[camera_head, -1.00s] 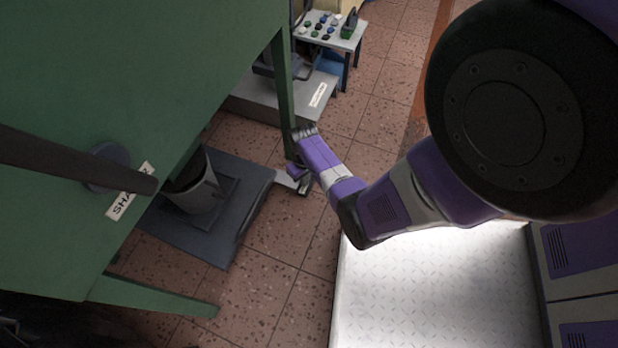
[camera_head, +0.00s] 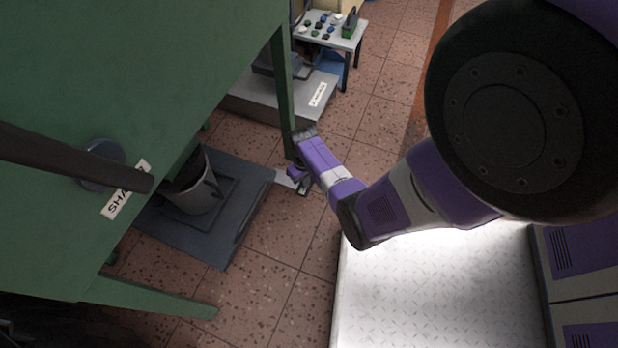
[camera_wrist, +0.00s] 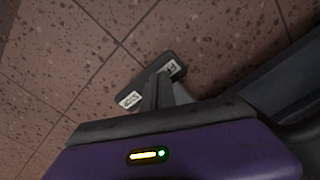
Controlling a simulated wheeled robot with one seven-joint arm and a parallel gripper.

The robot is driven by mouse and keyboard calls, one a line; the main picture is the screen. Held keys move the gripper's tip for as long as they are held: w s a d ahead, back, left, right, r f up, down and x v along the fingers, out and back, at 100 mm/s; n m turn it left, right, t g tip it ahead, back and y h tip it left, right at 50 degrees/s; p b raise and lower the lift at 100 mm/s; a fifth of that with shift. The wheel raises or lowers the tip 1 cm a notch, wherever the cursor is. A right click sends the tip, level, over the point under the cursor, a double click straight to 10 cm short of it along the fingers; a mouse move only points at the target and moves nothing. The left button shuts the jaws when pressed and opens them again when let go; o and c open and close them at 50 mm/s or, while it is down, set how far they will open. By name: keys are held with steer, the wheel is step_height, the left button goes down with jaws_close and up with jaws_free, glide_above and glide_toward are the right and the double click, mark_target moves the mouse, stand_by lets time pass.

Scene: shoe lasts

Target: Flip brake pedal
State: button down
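In the wrist view, the brake pedal (camera_wrist: 149,78) appears as a short dark bar above the tiled floor, with a small white label at each end. My gripper (camera_wrist: 163,88) reaches over the middle of the pedal, its two dark fingers lying close together and covering that part. Contact between fingers and pedal cannot be told. In the head view, my gripper (camera_head: 303,133) is low beside the green table leg. A pale grey piece (camera_head: 287,179) with a dark end shows just below it, partly hidden by my arm; I cannot tell if it is the pedal.
The green table (camera_head: 130,60) with its leg (camera_head: 283,95) fills the left. A grey bucket (camera_head: 192,190) stands on a dark platform (camera_head: 225,240) under it. A grey base (camera_head: 262,103) and small table (camera_head: 345,42) stand behind. Tiled floor is open right of the leg.

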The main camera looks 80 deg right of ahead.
steer(key=shift+f+b, duration=0.35)
steer(key=shift+f, duration=0.15)
steer(key=shift+r, duration=0.1)
step_height(320, 180, up, 7)
steer(key=p, duration=0.7)
stand_by(0.4)
stand_by(0.5)
